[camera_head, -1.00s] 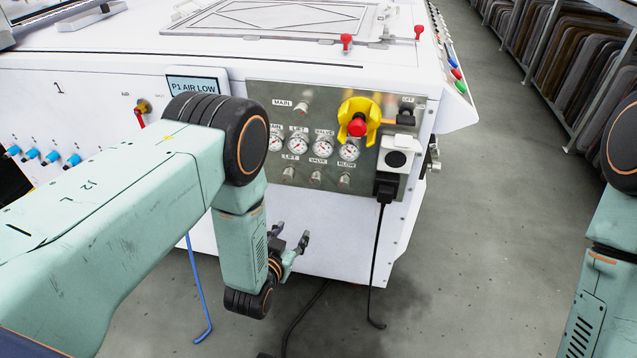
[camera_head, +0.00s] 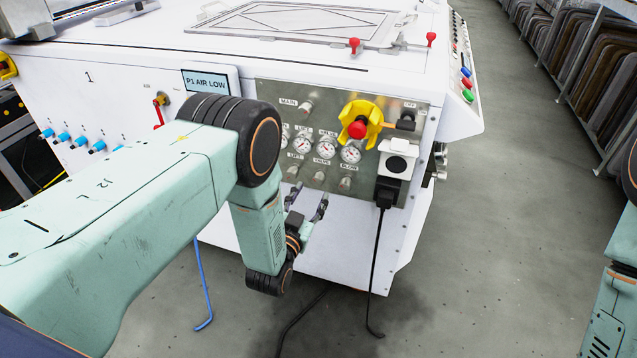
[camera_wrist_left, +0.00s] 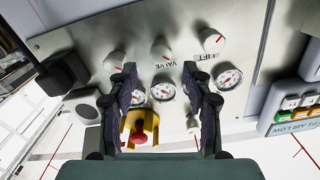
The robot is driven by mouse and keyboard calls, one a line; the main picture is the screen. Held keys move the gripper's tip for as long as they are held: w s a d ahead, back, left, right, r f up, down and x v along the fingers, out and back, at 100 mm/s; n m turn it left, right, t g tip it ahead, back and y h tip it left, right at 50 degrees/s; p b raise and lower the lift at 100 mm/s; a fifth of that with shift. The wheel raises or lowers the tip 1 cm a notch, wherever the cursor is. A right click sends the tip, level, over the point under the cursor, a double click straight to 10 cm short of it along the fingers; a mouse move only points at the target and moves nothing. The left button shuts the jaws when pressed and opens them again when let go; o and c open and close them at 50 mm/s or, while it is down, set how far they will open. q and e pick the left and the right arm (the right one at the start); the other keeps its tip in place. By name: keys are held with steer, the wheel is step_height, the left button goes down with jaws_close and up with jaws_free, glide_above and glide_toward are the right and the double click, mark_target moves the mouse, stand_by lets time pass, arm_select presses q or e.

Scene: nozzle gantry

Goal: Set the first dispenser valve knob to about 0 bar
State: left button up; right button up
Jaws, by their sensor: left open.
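The valve knob (camera_head: 319,177) is a small silver knob under the VALVE label, in the middle of the lower row on the grey panel. In the left wrist view, seen upside down, the valve knob (camera_wrist_left: 160,48) is pale with a red mark. The round valve gauge (camera_head: 327,149) is above it; its reading is too small to tell. My left gripper (camera_head: 308,202) is open and empty, just below the knob row in the head view. In the wrist view its fingers (camera_wrist_left: 158,77) point toward the panel, with the knob beyond the gap between them. My right gripper is out of view.
The lift knob (camera_head: 293,172) and blow knob (camera_head: 345,184) flank the valve knob closely. A yellow-and-red emergency switch (camera_head: 358,128) and a boxed socket (camera_head: 397,160) with a black cable are to the right. The floor beyond the machine's right side is clear.

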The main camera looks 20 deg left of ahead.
mark_target(317, 182)
arm_select(q)
steer(key=w+b, duration=0.2)
steer(key=w, duration=0.3)
steer(key=shift+w+f, duration=0.1)
steer(key=shift+w, duration=0.55)
jaws_close()
